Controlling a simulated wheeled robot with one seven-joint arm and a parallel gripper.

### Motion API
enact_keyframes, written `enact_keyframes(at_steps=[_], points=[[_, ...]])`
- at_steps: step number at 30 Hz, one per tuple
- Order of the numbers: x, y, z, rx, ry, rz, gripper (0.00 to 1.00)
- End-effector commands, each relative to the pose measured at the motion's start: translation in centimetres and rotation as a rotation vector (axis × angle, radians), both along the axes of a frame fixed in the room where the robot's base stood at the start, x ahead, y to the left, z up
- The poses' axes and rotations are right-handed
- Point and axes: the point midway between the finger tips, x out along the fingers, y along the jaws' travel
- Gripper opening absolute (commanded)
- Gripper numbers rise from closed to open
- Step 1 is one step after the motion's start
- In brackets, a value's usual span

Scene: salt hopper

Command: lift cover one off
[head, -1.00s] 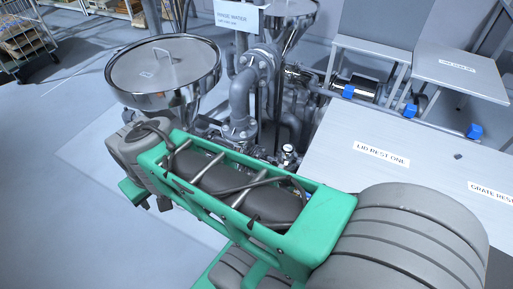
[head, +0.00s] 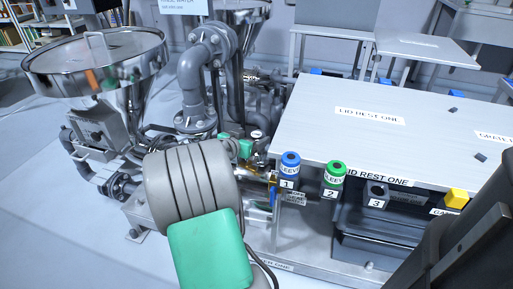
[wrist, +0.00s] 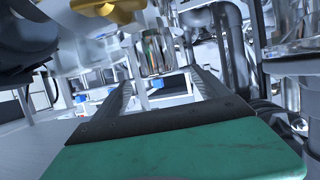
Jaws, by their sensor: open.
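Cover one looks to be the round, shiny lid (head: 110,48) with a thin upright handle, lying on top of the steel funnel-shaped hopper (head: 120,92) at the left of the head view. My gripper (wrist: 163,84) shows in the wrist view with its two dark fingers apart and nothing held between them. Beyond the fingers is a shiny metal cylinder, and the lid is not clearly visible there. In the head view my arm hides most of the gripper, which is apart from the lid and to its right.
A grey table (head: 400,115) marked "LID REST ONE" has a mostly clear top. Along its front stand a blue-topped sleeve (head: 289,168), a green-topped sleeve (head: 332,178) and a yellow-topped one (head: 455,198). Thick grey pipes (head: 194,85) rise between hopper and table.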

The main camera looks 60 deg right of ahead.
Motion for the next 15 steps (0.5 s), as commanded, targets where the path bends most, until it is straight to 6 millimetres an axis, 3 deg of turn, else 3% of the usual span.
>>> enact_keyframes(at_steps=[2,6,13,15], points=[[-0.3,-1.4,-1.2,0.001,0.000,-0.004,0.85],[-0.3,-3.4,-1.7,0.000,-0.001,-0.001,0.85],[-0.2,-3.7,-1.6,0.001,0.001,0.003,0.85],[-0.2,-3.7,-1.6,0.001,0.001,0.003,0.81]])
